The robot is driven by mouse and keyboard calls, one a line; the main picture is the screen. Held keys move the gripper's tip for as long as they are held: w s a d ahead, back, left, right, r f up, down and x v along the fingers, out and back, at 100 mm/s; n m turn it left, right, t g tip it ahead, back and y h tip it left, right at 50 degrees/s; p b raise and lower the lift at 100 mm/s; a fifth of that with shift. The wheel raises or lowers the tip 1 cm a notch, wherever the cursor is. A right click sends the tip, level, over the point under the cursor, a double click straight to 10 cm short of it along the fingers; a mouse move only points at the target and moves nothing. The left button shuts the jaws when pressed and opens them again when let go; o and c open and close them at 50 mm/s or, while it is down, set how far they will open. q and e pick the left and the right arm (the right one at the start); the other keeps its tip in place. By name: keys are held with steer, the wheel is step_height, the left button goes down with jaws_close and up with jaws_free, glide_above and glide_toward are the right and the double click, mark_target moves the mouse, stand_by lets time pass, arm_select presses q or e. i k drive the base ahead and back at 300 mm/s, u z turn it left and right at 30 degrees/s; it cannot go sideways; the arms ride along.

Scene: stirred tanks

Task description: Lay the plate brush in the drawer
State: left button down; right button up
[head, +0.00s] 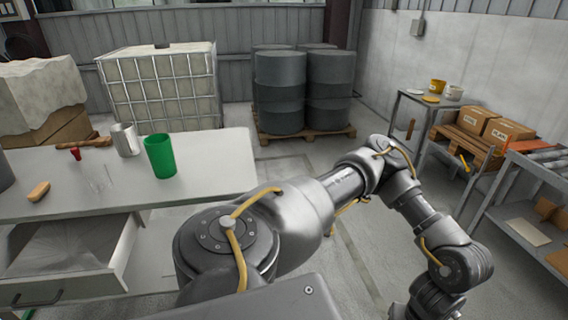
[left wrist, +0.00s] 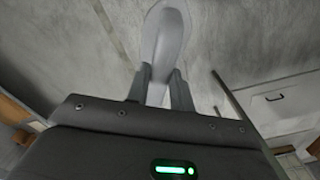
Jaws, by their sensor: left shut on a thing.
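My left gripper (left wrist: 160,78) shows in the left wrist view, shut on a pale grey long thing with a rounded oval head, which I take as the plate brush (left wrist: 166,35). Its head points away from the gripper; no bristles show. The floor lies behind it. The drawer (head: 128,250) under the left table stands open in the head view, its inside grey and seemingly empty, its front with a dark handle at the lower left. A pale front with a dark handle (left wrist: 275,98) shows at the right in the left wrist view. My right gripper is out of view.
On the table (head: 215,160) stand a green cup (head: 160,156) and a metal beaker (head: 126,140); a tan block (head: 38,191) and a small red thing (head: 76,154) lie left. My arm crosses the middle. Shelves (head: 535,220) stand right; barrels (head: 280,92) stand behind.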

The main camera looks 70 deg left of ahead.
mark_target(43, 257)
steer(key=u, duration=1.3)
steer(key=k, duration=0.25)
steer(key=z, duration=0.35)
